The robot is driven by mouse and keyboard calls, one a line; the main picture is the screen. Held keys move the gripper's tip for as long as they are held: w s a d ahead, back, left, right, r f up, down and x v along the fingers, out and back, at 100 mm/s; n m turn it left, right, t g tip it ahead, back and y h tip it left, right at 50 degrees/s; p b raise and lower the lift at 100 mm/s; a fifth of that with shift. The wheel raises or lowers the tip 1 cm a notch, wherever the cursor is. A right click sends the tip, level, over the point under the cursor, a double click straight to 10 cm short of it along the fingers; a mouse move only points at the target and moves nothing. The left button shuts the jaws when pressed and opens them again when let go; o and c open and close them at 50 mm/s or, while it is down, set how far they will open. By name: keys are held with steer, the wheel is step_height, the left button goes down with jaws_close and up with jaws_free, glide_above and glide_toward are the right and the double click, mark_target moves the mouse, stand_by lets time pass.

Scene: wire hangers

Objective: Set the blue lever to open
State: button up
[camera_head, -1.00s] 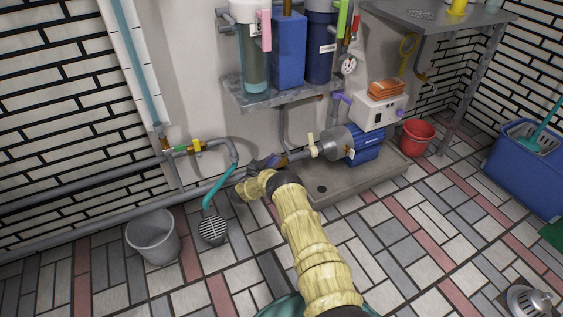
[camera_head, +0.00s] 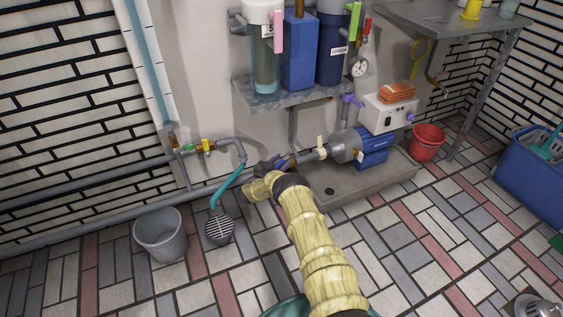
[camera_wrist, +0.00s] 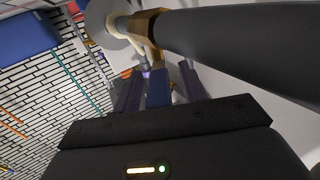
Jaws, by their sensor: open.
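The blue lever (camera_wrist: 157,88) shows in the wrist view below a brass valve fitting (camera_wrist: 148,25) on a thick grey pipe (camera_wrist: 240,45). My gripper (camera_wrist: 159,86) is open, with one dark finger on each side of the lever. I cannot tell whether either finger touches it. In the head view my gripper (camera_head: 268,164) is at the low pipe, left of the pump (camera_head: 357,148). My wrist hides much of the lever and valve there, so I cannot read the lever's setting.
A cream lever (camera_head: 321,147) stands on the pipe just right of my gripper. A grey bucket (camera_head: 161,236) and a floor drain (camera_head: 219,228) lie to the left. A shelf with filter housings (camera_head: 285,95) hangs above. A red bucket (camera_head: 427,142) stands at right.

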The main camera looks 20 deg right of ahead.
steer(key=p+v, duration=0.7)
steer(key=v, duration=1)
steer(key=shift+p, duration=0.3)
